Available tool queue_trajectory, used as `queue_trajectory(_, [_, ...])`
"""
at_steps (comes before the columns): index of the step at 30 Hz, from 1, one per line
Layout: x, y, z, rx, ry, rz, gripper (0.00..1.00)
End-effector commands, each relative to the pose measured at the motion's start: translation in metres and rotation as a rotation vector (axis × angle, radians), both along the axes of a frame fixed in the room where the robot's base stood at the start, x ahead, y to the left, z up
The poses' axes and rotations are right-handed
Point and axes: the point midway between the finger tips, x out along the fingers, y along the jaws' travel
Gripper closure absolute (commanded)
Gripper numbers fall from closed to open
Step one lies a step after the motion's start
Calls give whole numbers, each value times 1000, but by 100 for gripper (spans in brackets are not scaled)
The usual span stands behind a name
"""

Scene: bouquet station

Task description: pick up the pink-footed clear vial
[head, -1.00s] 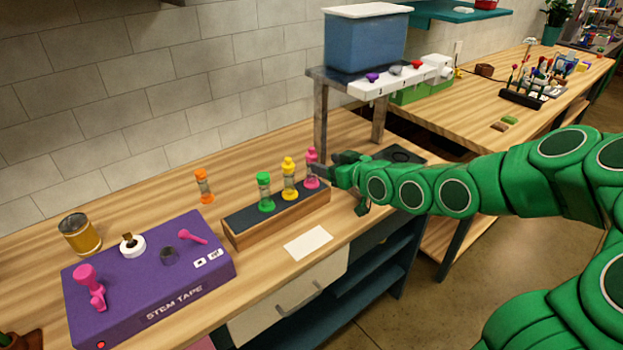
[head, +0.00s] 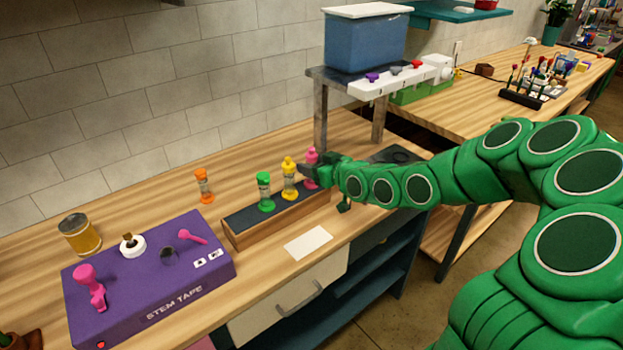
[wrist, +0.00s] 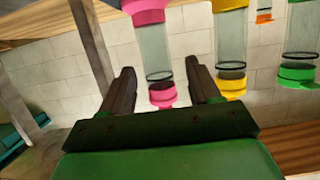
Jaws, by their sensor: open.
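The pink-footed clear vial (head: 312,155) stands upright at the right end of a dark-topped wooden rack (head: 280,219). It has pink ends and a clear middle, which my gripper partly covers in the head view. In the wrist view the clear tube of the vial (wrist: 155,50) runs down between the fingers, with one pink end at the top edge and the other between them. My gripper (head: 308,171) is open, its fingers (wrist: 163,78) on either side of the vial. Contact with the vial cannot be told.
A yellow vial (head: 289,177) and a green vial (head: 264,192) stand left of it in the rack. An orange vial (head: 204,186) stands on the table behind. A metal shelf with a blue bin (head: 365,45) rises behind right. A purple box (head: 150,280) is at left.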

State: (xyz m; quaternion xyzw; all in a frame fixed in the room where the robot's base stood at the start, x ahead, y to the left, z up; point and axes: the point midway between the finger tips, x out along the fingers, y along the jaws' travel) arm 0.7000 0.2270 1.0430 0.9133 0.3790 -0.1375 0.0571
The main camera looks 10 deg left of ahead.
Motion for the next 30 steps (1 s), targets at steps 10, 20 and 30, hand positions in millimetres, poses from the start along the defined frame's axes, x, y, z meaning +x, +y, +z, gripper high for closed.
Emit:
queue_trajectory(10, [11,10,-5,0,1,-2,38])
queue_trajectory(20, [11,10,-5,0,1,-1,63])
queue_trajectory(30, [11,9,-5,0,1,-1,100])
